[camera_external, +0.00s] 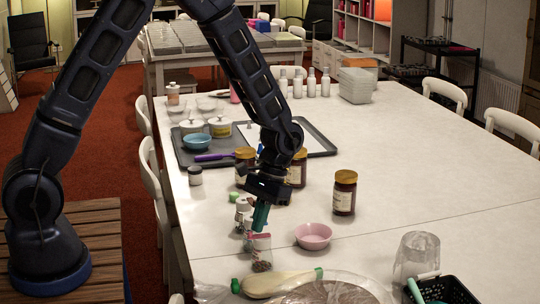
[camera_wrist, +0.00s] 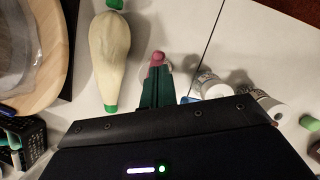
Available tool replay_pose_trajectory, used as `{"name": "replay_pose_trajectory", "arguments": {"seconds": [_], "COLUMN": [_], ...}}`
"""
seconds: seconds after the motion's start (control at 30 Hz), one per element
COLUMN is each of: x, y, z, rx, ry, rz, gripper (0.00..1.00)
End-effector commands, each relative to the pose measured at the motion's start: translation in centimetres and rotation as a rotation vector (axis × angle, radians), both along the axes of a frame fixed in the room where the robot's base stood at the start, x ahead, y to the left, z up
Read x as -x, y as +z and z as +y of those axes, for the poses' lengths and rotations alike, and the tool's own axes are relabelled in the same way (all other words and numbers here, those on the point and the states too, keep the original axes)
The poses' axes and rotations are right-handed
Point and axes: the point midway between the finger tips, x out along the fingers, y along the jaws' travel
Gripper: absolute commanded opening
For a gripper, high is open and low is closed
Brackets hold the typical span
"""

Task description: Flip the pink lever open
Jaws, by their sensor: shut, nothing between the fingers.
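The pink lever (camera_external: 259,236) is on top of a small clear jar (camera_external: 261,256) with dark contents, near the table's front-left edge. My gripper (camera_external: 258,229) has its teal fingers pointing down just above the lever. In the wrist view the fingers (camera_wrist: 156,75) are together with nothing between them. A pink part (camera_wrist: 157,58) shows at their tips; I cannot tell whether they touch it. The fingers hide most of the jar in the wrist view.
A cream piping bag (camera_external: 275,284) with green ends lies close in front. A pink bowl (camera_external: 313,236) stands to the right. Small white bottles (camera_wrist: 210,84) stand close to the fingers. A brown jar (camera_external: 344,193) stands farther back.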

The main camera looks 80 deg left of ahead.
Motion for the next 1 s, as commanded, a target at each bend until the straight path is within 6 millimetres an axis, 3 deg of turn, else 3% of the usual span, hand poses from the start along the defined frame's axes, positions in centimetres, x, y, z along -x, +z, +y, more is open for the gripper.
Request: {"name": "replay_pose_trajectory", "arguments": {"seconds": [1.0], "x": [0.29], "y": [0.00], "z": [-0.42], "rx": [0.000], "ry": [0.217], "rz": [0.000], "gripper": [0.00]}}
